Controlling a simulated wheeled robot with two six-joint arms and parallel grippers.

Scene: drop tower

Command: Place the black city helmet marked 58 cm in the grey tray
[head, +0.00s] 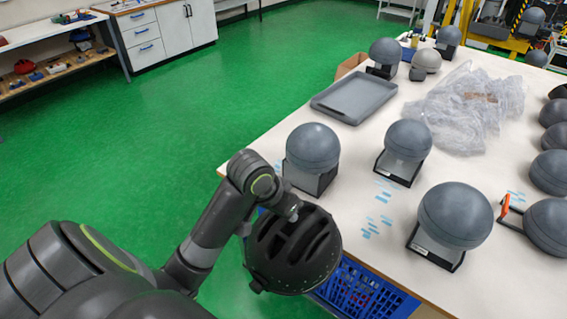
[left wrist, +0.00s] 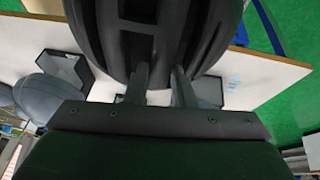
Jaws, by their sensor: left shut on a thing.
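A black vented helmet (head: 292,250) hangs from my left gripper (head: 292,212), in front of the table's near left edge and above a blue crate. In the left wrist view the helmet (left wrist: 150,40) fills the upper middle, and the fingers of my left gripper (left wrist: 160,88) are shut on it. No 58 cm mark can be read on it. The grey tray (head: 338,112) lies empty on the table, farther back near the left edge. My right gripper is not in view.
Crumpled clear plastic (head: 465,105) lies right of the tray. The blue crate (head: 360,290) is below the table edge. Green floor is open at left.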

